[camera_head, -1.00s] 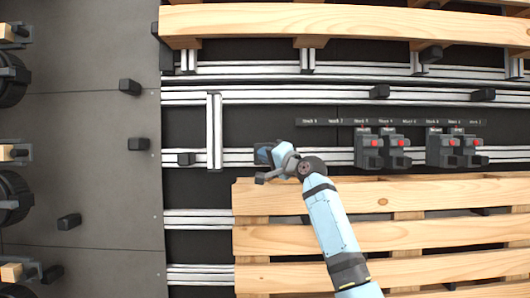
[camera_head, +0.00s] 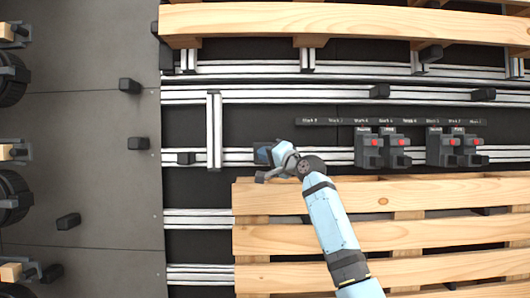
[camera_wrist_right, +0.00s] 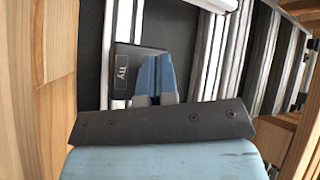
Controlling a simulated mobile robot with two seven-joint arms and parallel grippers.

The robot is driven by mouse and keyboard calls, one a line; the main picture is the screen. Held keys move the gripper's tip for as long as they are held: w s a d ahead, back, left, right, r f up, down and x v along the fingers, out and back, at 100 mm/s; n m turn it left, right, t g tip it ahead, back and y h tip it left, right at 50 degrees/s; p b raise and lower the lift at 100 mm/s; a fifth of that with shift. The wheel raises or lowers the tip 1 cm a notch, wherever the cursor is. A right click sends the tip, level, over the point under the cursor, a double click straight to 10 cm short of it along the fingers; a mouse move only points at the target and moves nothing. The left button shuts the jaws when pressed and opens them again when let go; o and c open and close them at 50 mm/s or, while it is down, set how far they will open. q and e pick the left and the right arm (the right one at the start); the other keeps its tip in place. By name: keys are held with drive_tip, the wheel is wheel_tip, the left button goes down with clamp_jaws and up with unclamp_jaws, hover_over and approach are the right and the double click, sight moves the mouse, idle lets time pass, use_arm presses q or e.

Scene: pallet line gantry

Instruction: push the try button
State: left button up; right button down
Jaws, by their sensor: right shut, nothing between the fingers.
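A dark box labelled "Try" (camera_wrist_right: 135,68) sits on the metal rail in the right wrist view. My right gripper (camera_wrist_right: 157,65) is shut and empty, its blue fingers overlapping the right part of the box's face. The button itself is hidden behind the fingers, and I cannot tell whether it is pressed in. In the head view my right gripper (camera_head: 266,153) is at the middle rail, just above the left corner of the lower pallet. My left gripper is not in view.
Several grey units with red buttons (camera_head: 372,143) stand on the same rail to the right, below a dark label strip (camera_head: 390,121). The wooden lower pallet (camera_head: 390,240) lies under my right arm. Another pallet (camera_head: 340,22) is at the top.

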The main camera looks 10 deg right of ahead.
drive_tip(key=shift+w+f+b, duration=0.2)
drive_tip(key=shift+w+b, duration=0.1)
drive_tip(key=shift+w, duration=0.1)
idle(0.8)
drive_tip(key=shift+s+r+p, duration=0.45)
drive_tip(key=shift+s+p, duration=0.2)
drive_tip(key=shift+p, duration=0.35)
drive_tip(key=shift+s+a, duration=0.1)
drive_tip(key=shift+s, duration=0.05)
